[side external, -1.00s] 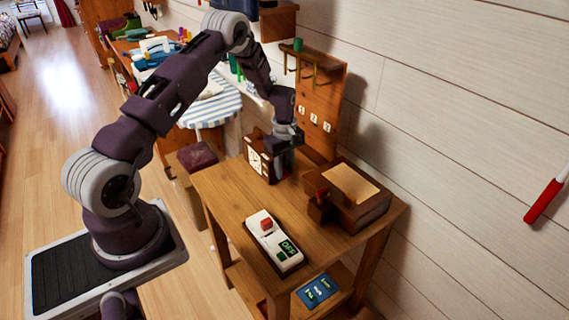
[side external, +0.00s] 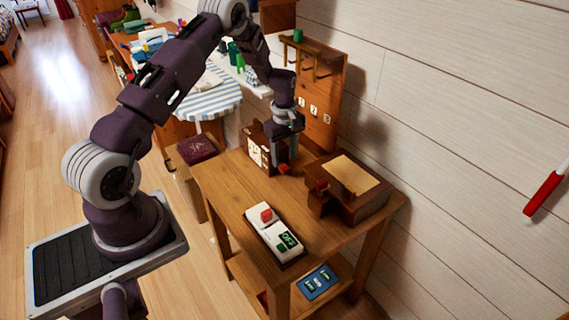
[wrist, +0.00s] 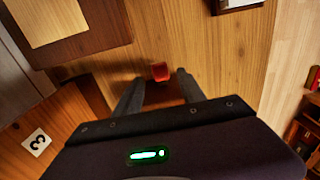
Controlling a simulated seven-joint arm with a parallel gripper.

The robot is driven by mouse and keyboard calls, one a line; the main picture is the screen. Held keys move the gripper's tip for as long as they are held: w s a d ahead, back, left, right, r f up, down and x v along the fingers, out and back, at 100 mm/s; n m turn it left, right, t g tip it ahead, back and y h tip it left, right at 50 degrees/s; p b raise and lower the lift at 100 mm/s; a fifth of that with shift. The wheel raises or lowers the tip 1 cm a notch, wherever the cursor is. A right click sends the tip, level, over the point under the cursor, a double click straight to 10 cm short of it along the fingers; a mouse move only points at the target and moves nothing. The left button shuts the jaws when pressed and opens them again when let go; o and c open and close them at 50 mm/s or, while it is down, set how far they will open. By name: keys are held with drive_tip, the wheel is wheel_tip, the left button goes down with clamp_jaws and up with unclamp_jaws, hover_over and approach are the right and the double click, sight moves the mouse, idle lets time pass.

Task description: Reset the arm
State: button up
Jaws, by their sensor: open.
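My gripper (side external: 285,158) points down beside a small brown box with a white clock-like face (side external: 258,150), at the back left of the wooden table (side external: 225,184). In the wrist view my gripper (wrist: 158,77) has its two fingers apart. A red knob (wrist: 160,71) on a dark brown part shows between and beyond the fingers. The red knob (side external: 284,169) also shows just below the fingertips in the side view. Whether the fingers touch anything there is hard to tell.
A white switch box (side external: 262,232) with a red button and an "OFF" display stands at the table's front. A dark wooden box (side external: 330,204) stands at the right. A numbered wooden board with hooks (side external: 325,90) rises behind my gripper. The table's middle is clear.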

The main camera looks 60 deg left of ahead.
drive_tip(key=shift+r, duration=1.75)
drive_tip(key=s+d+r+m+t, duration=0.1)
drive_tip(key=s+d+r+m, duration=0.1)
drive_tip(key=d+r, duration=0.35)
drive_tip(key=s+d+r+m+t, duration=0.1)
drive_tip(key=s+d+r+m, duration=0.15)
drive_tip(key=r, duration=0.65)
drive_tip(key=s+d+r+m, duration=0.2)
drive_tip(key=d+r+m, duration=0.1)
drive_tip(key=r, duration=0.4)
drive_tip(key=s+d+r+m+t, duration=0.1)
drive_tip(key=s+d+r+m, duration=0.1)
drive_tip(key=s, duration=0.5)
drive_tip(key=s+d+r+m+t, duration=0.1)
drive_tip(key=s+d+m, duration=0.3)
drive_tip(key=s, duration=0.4)
drive_tip(key=s+d+r+m+t, duration=0.1)
drive_tip(key=s+d+r+m, duration=0.2)
drive_tip(key=s, duration=0.4)
drive_tip(key=shift+s+d+r+m+t, duration=0.25)
drive_tip(key=shift+r+m+t, duration=0.1)
drive_tip(key=shift+m, duration=0.4)
drive_tip(key=shift+o, duration=0.4)
drive_tip(key=shift+w, duration=0.1)
